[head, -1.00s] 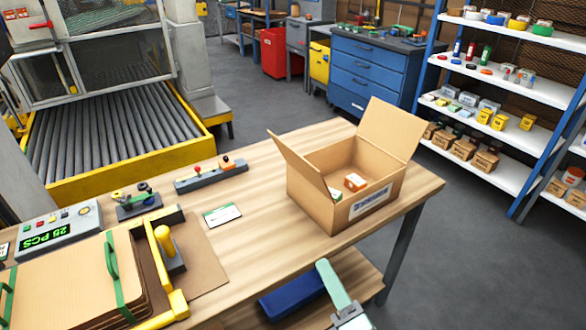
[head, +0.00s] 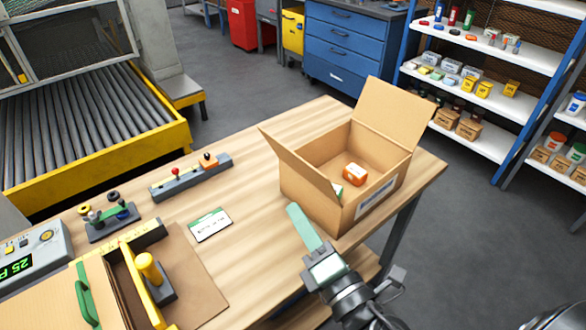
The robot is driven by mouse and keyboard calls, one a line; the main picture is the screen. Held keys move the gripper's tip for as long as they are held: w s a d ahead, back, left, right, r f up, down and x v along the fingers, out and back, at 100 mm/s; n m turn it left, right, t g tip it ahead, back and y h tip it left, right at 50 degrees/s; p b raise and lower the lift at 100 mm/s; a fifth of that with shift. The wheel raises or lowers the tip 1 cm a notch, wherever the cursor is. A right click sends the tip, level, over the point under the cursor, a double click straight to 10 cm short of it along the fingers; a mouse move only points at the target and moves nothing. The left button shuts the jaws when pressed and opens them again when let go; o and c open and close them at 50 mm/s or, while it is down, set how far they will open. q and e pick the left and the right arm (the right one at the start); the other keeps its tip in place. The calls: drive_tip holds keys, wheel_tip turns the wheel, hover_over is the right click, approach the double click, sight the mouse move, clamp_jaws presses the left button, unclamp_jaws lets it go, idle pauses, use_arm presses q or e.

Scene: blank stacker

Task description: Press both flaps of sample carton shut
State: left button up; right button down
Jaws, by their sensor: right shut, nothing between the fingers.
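The sample carton (head: 325,206) is a brown box on the wooden table, near its right end. Its left flap (head: 298,165) stands up, tilted outward to the left. Its far right flap (head: 393,113) stands up and leans back. Inside lie an orange and white item (head: 354,175) and a partly hidden green and white item (head: 338,190). My right gripper (head: 296,212) has pale green fingers, is shut and empty, and points up beside the carton's near left side, below the left flap. I cannot tell whether it touches the carton. My left gripper is out of view.
A white and green card (head: 210,225) lies left of the carton. A grey bar with knobs (head: 192,177), a small grey stand (head: 110,222) and a yellow-framed fixture (head: 158,290) stand farther left. Bare tabletop (head: 245,190) lies between the card and carton.

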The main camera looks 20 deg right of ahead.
sight(299, 166)
drive_tip(key=w+d+r+p, duration=0.2)
drive_tip(key=w+p, duration=0.2)
drive_tip(key=w, duration=0.5)
drive_tip(key=shift+r, duration=0.15)
drive_tip(key=shift+d, duration=0.1)
drive_tip(key=shift+r, duration=0.1)
